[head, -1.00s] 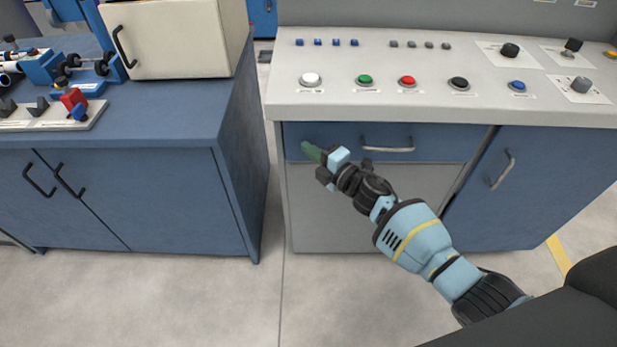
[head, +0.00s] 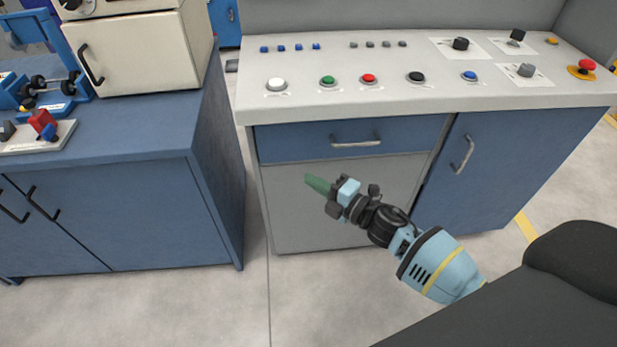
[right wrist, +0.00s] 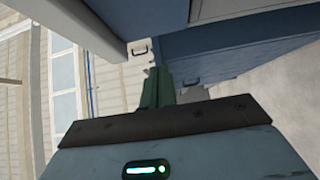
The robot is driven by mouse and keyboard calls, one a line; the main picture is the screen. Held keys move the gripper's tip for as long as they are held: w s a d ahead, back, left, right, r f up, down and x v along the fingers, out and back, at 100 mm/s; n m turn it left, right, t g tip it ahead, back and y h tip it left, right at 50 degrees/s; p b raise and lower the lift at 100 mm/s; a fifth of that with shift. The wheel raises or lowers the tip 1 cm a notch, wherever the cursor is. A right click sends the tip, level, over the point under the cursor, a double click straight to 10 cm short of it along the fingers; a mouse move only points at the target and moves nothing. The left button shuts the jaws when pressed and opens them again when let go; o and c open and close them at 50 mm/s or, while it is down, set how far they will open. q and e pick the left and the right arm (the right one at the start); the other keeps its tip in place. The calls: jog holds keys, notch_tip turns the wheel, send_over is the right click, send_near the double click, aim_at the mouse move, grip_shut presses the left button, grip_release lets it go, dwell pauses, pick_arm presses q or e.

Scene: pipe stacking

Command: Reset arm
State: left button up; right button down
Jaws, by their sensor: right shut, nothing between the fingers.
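My right gripper (head: 318,184) is in the middle of the head view, in front of the control desk's grey lower panel. Its green fingers are together with nothing between them, and they point to the upper left. In the right wrist view the green fingers (right wrist: 157,88) also show close together, with blue cabinet fronts beyond them. The gripper appears apart from the desk. My left gripper is in neither view.
The control desk (head: 350,100) carries several buttons and knobs, with a drawer handle (head: 356,143) below. A blue cabinet (head: 110,215) stands at left, bearing a cream box (head: 140,55). Grey floor (head: 180,305) is clear in front.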

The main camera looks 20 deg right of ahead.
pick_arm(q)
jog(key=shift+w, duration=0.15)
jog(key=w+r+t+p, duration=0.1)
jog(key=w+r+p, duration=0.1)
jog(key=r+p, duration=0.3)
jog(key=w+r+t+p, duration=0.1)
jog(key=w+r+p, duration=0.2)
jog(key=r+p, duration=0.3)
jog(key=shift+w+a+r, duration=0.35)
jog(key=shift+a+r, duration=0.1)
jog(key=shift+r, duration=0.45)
pick_arm(e)
jog(key=s+f+m+g+h, duration=0.2)
jog(key=s+m, duration=0.9)
jog(key=s, duration=0.9)
jog(key=s+f+m+g+h, duration=0.3)
jog(key=s+m, duration=0.7)
jog(key=s, duration=1)
jog(key=shift+s+a+m+g+h, duration=0.35)
jog(key=shift+a+m+g+h, duration=0.05)
jog(key=shift+g+h, duration=0.55)
